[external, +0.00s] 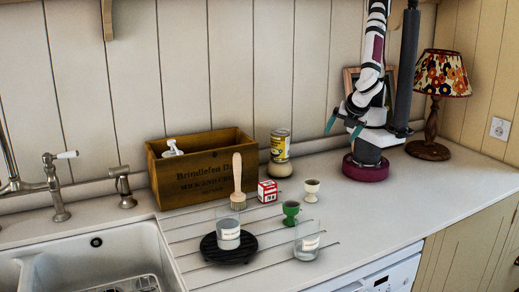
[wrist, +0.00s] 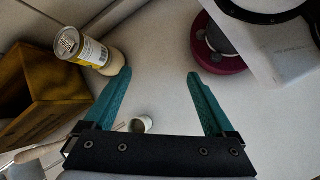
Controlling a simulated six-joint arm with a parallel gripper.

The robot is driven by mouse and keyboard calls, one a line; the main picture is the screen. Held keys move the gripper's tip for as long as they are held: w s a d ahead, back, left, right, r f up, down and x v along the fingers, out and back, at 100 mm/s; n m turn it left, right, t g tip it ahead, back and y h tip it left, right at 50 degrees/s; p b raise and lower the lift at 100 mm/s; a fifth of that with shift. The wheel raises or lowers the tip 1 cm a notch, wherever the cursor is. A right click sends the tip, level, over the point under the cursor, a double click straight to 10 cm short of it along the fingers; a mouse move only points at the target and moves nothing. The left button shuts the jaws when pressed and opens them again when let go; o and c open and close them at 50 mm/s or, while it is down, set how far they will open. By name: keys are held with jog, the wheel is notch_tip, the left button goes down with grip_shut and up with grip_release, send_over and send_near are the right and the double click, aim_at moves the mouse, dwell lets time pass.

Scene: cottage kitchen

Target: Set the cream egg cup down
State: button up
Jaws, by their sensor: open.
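The cream egg cup (external: 311,190) stands upright on the pale worktop, behind and right of the green egg cup (external: 291,210). In the wrist view the cream egg cup (wrist: 142,124) shows low between the fingers, partly hidden by my gripper's dark mount. My gripper (external: 343,125) is up and to the right of the cup in the external view, clear of it. Its two teal fingers are spread wide with nothing between their tips, as the wrist view shows (wrist: 159,74).
A red and white box (external: 267,191), a brush (external: 237,182), a can (external: 280,145) on a jar and a wooden crate (external: 205,187) stand left of the cup. A glass (external: 307,242) and a black trivet (external: 212,254) bearing another glass are in front. The worktop at right is clear.

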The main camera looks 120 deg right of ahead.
jog(key=s+d+r+m+t+y, duration=0.1)
jog(key=s+r+m+y, duration=0.3)
jog(key=m+y, duration=0.5)
jog(key=shift+r+m+t, duration=0.3)
jog(key=shift+r+m, duration=0.3)
jog(key=shift+m, duration=2.7)
jog(key=shift+w+d, duration=0.1)
